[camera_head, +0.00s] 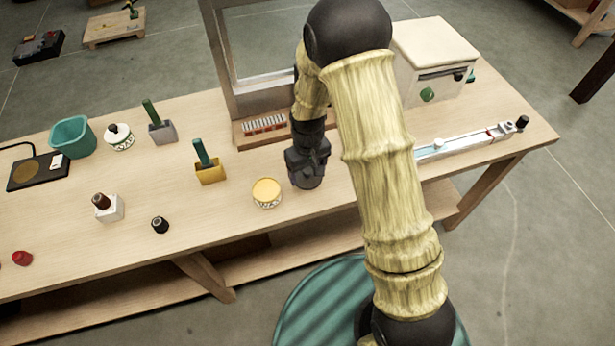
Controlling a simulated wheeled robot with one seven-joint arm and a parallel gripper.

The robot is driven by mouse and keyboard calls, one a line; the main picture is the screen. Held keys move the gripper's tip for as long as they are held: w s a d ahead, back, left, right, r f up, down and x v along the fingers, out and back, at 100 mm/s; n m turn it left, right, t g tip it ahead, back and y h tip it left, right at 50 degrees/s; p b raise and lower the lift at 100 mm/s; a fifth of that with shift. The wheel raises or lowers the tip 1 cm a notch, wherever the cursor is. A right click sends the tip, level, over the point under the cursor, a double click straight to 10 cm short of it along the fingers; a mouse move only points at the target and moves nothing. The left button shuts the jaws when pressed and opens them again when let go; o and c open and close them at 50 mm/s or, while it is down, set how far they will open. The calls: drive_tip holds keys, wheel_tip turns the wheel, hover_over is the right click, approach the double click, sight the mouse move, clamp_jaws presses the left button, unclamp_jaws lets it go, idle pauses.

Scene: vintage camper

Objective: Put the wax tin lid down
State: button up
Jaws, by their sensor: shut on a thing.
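The wax tin (267,197) stands upright on the wooden bench, with a patterned pale side and a round yellow top face. My gripper (306,178) points down just to the right of the tin, low over the bench, and is shut on the wax tin lid. The lid itself is hard to make out among the dark fingers. I cannot tell whether it touches the bench.
A yellow block holder (209,175) with a green handle stands left of the tin. A small dark cap (160,225) lies farther left. A white box (437,60) and a long white rail (465,143) are at right. Bare bench lies in front of the tin.

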sight(307, 178)
drive_tip(key=shift+f+p, duration=0.3)
drive_tip(key=shift+f, duration=1.55)
drive_tip(key=shift+f, duration=0.2)
drive_tip(key=o, duration=1)
drive_tip(key=shift+r, duration=0.1)
wheel_tip(307, 178, up, 12)
drive_tip(key=shift+r+b, duration=0.15)
drive_tip(key=shift+b, duration=0.9)
